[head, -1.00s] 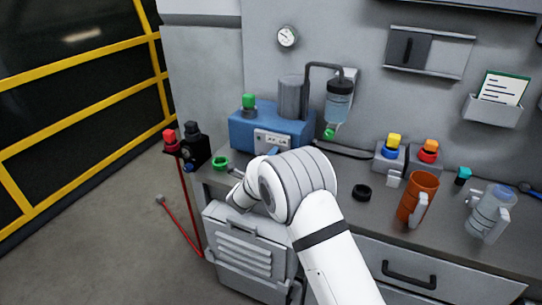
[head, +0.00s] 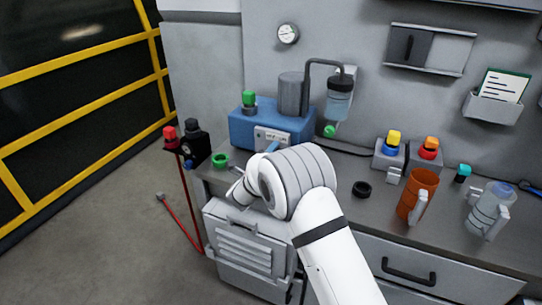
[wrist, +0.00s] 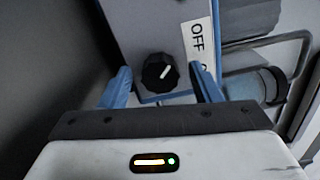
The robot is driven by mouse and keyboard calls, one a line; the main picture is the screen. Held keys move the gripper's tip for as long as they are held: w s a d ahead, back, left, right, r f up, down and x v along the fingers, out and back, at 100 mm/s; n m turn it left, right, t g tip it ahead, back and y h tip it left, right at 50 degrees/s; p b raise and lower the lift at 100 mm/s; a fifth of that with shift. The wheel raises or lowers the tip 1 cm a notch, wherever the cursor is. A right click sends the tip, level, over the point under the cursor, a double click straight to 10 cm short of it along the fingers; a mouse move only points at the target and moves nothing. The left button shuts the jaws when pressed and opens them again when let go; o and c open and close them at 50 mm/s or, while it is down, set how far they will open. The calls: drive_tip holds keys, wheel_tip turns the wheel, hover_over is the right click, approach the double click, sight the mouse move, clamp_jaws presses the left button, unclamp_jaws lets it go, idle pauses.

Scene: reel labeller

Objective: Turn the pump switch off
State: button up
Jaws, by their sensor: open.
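The blue pump unit (head: 245,132) stands at the back left of the bench, with a pale labelled panel (head: 268,136) on its front. In the wrist view, a black round switch knob (wrist: 159,72) with a white pointer mark sits on the unit's face. The mark points up and right, towards a white label (wrist: 198,40) reading "OFF"; the label's rest is hidden behind my right finger. My gripper (wrist: 160,78) is open, with one blue finger on each side of the knob and gaps showing. In the head view, my arm hides most of the gripper; a blue fingertip shows at the panel.
A green-capped knob (head: 249,97) tops the pump, and a clear bottle (head: 339,103) stands right of it. A green ring (head: 220,159) lies at the bench's left edge. A black ring (head: 361,189), an orange mug (head: 417,195) and a clear jug (head: 487,210) stand right of my arm.

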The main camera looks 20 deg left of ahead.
drive_tip(key=s, duration=0.7)
drive_tip(key=shift+s+a+b, duration=0.3)
drive_tip(key=shift+s+b, duration=0.05)
drive_tip(key=shift+s, duration=0.05)
drive_tip(key=s+d+r+m+g+h, duration=0.1)
drive_tip(key=d+r+m+g+h, duration=0.2)
drive_tip(key=d+m, duration=0.5)
drive_tip(key=s+d+r+m+g+h, duration=0.1)
drive_tip(key=d+r+m+g+h, duration=0.3)
drive_tip(key=d, duration=0.8)
drive_tip(key=s+d+r+m+g+h, duration=0.1)
drive_tip(key=d+m+g, duration=0.1)
drive_tip(key=d+m, duration=0.65)
drive_tip(key=s+d+r+m+g+y+p, duration=0.15)
drive_tip(key=s+d+m+g, duration=0.35)
drive_tip(key=s+d+m, duration=0.6)
drive_tip(key=s+d+r+m+g+y, duration=0.1)
drive_tip(key=s+d+m+y, duration=0.2)
drive_tip(key=s+m+y, duration=0.4)
drive_tip(key=s+m, duration=0.9)
drive_tip(key=m, duration=0.3)
drive_tip(key=shift+y, duration=0.35)
